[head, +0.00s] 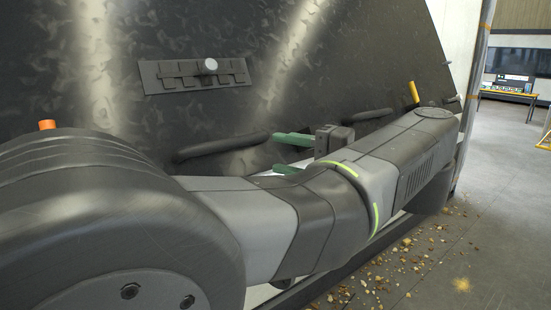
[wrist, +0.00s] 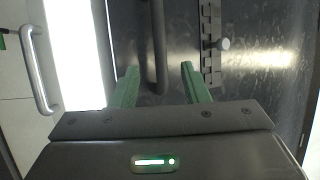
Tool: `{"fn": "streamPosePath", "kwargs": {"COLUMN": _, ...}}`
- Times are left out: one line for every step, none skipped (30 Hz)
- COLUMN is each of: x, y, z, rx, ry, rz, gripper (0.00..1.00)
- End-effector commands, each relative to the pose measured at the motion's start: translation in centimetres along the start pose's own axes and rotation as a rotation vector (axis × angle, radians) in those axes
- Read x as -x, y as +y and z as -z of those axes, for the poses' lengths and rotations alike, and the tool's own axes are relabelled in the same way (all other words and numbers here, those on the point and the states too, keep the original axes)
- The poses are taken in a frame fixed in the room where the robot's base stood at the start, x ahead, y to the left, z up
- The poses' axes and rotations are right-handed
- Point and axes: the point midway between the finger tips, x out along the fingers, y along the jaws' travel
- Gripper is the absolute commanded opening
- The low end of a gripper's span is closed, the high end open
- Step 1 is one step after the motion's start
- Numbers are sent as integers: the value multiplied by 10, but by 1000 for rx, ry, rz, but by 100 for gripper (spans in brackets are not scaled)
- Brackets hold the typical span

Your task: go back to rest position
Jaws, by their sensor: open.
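My gripper (head: 283,153) shows in the head view beyond my arm, with its green fingers spread in front of the dark metal panel. In the wrist view my gripper (wrist: 158,85) has its two green fingers apart with nothing held between them. A dark bar handle (wrist: 160,48) on the panel lies beyond the gap between the fingers. In the head view a dark handle (head: 222,146) runs up to near the fingertips; I cannot tell if they touch it. My arm hides the lower part of the panel.
The dark panel (head: 300,60) fills the left and middle, with a latch plate (head: 195,75) on it. A second handle (head: 367,116) is to the right. Crumb-like debris (head: 385,270) lies on the floor. Open floor (head: 500,190) extends right toward a table (head: 508,94).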

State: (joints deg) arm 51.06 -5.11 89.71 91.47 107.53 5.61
Motion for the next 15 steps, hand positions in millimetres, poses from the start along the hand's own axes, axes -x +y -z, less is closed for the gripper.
{"fn": "streamPosePath", "kwargs": {"x": 3, "y": 0, "z": 0, "rx": 0, "ry": 2, "rz": 0, "gripper": 41}}
{"fn": "streamPosePath", "kwargs": {"x": 4, "y": 0, "z": 0, "rx": 0, "ry": 1, "rz": 0, "gripper": 41}}
{"fn": "streamPosePath", "kwargs": {"x": 5, "y": 0, "z": 0, "rx": 0, "ry": 0, "rz": 0, "gripper": 41}}
{"fn": "streamPosePath", "kwargs": {"x": 5, "y": 0, "z": 0, "rx": 0, "ry": 0, "rz": 0, "gripper": 41}}
{"fn": "streamPosePath", "kwargs": {"x": 6, "y": 0, "z": 0, "rx": 0, "ry": 0, "rz": 0, "gripper": 41}}
{"fn": "streamPosePath", "kwargs": {"x": 6, "y": 0, "z": 0, "rx": 0, "ry": 0, "rz": 0, "gripper": 41}}
{"fn": "streamPosePath", "kwargs": {"x": 6, "y": 0, "z": 0, "rx": 0, "ry": 0, "rz": 0, "gripper": 41}}
{"fn": "streamPosePath", "kwargs": {"x": 6, "y": 0, "z": 0, "rx": 1, "ry": -1, "rz": 0, "gripper": 41}}
{"fn": "streamPosePath", "kwargs": {"x": 6, "y": 0, "z": 0, "rx": 1, "ry": -1, "rz": 0, "gripper": 41}}
{"fn": "streamPosePath", "kwargs": {"x": 6, "y": 0, "z": 0, "rx": 1, "ry": -1, "rz": 0, "gripper": 41}}
{"fn": "streamPosePath", "kwargs": {"x": 6, "y": 0, "z": 0, "rx": 1, "ry": -1, "rz": 0, "gripper": 41}}
{"fn": "streamPosePath", "kwargs": {"x": 6, "y": 0, "z": 0, "rx": 1, "ry": -1, "rz": 0, "gripper": 41}}
{"fn": "streamPosePath", "kwargs": {"x": 6, "y": 0, "z": 0, "rx": 1, "ry": -1, "rz": 0, "gripper": 41}}
{"fn": "streamPosePath", "kwargs": {"x": 6, "y": 0, "z": 0, "rx": 1, "ry": -1, "rz": 0, "gripper": 41}}
{"fn": "streamPosePath", "kwargs": {"x": 5, "y": 0, "z": 0, "rx": 1, "ry": -1, "rz": 0, "gripper": 41}}
